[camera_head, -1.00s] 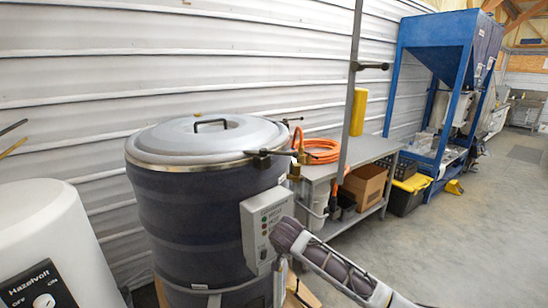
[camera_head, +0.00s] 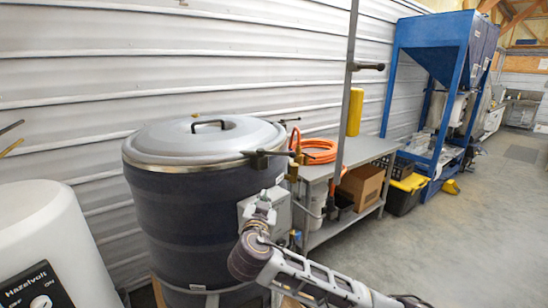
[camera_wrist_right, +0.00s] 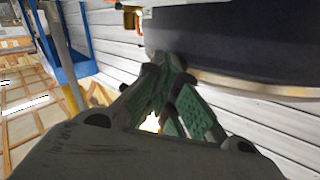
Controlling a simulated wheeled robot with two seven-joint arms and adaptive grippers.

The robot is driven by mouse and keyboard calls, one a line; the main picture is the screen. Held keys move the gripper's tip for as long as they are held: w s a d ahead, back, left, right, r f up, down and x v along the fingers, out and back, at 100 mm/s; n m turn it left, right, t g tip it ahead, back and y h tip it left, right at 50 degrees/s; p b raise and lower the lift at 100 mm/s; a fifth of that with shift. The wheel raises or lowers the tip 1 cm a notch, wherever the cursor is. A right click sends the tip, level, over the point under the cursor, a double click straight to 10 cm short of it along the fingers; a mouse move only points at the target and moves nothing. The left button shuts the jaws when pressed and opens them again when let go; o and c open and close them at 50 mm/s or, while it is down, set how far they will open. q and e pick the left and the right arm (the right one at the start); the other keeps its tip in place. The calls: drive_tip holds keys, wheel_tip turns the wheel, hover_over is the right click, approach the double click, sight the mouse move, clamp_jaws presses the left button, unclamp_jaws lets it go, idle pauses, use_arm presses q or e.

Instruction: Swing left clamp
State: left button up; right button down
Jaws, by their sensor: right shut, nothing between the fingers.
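The large dark drum (camera_head: 195,215) has a grey domed lid (camera_head: 185,138) with a black handle on top. One clamp with a black lever (camera_head: 264,154) sits at the front right of the lid's rim. A second clamp lever (camera_head: 290,121) shows at the back right. I cannot see a clamp on the drum's far left side. My right gripper (camera_head: 263,200) is in front of the control box on the drum, below the front clamp and apart from it. In the right wrist view its fingers (camera_wrist_right: 168,65) are together and empty, beside the dark drum (camera_wrist_right: 235,45). My left gripper is not in view.
A white Hazelvolt unit (camera_head: 45,240) stands at the left. A grey bench (camera_head: 360,152) with an orange hose (camera_head: 318,150) is right of the drum, behind a grey upright post (camera_head: 348,100). A blue hopper frame (camera_head: 390,75) is farther back. The floor at right is clear.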

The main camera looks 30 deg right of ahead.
sight(267, 153)
wheel_tip(267, 153, up, 7)
drive_tip(key=s+d+n+h, duration=0.1)
drive_tip(key=s+h, duration=0.2)
drive_tip(key=h, duration=0.1)
drive_tip(key=shift+d+n+t, duration=0.15)
drive_tip(key=shift+n+t, duration=0.15)
drive_tip(key=shift+t, duration=0.1)
drive_tip(key=shift+w, duration=0.1)
drive_tip(key=p+x, duration=0.5)
drive_tip(key=x, duration=0.9)
drive_tip(key=shift+f, duration=0.15)
idle(0.6)
